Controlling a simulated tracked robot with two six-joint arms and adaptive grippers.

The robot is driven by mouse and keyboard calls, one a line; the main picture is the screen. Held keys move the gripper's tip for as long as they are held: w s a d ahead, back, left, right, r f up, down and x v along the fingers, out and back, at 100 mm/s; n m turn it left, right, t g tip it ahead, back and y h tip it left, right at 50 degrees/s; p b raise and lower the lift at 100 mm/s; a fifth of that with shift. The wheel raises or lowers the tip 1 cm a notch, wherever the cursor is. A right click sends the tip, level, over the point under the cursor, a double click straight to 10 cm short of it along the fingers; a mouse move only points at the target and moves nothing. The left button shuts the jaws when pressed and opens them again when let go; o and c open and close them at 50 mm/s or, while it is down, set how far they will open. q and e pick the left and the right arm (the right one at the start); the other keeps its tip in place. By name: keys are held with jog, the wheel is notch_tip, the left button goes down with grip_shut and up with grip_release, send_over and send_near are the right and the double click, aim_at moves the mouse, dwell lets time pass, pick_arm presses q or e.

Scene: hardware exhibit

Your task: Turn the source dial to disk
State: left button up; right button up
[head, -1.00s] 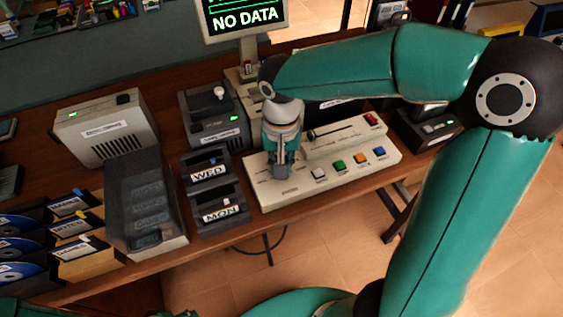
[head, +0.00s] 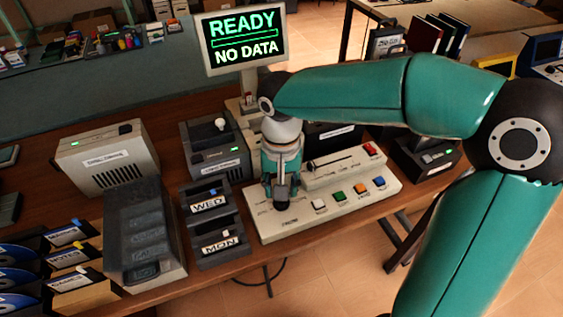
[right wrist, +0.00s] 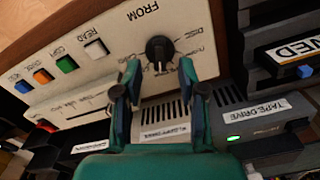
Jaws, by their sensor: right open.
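The source dial (right wrist: 158,48) is a round black knob on the cream control panel (right wrist: 100,22), beside the printed word FROM in the right wrist view. Small labels surround it, but I cannot read which one it points to. My right gripper (right wrist: 159,78) is open, with its two fingertips apart and just short of the dial, one toward either side. In the head view the right gripper (head: 280,180) hangs over the left part of the panel, and the dial (head: 281,198) shows dark and partly hidden below it. My left gripper is out of view.
Coloured buttons (head: 360,189) and a slider (head: 332,160) lie right of the dial. WED and MON racks (head: 222,245) stand close on the left, and a drive box (head: 205,135) behind. The monitor (head: 243,40) reads READY, NO DATA. Floor is free in front of the table.

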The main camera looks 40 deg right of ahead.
notch_tip(320, 180, up, 9)
dwell(0.3)
jog(key=shift+f, duration=0.15)
dwell(0.3)
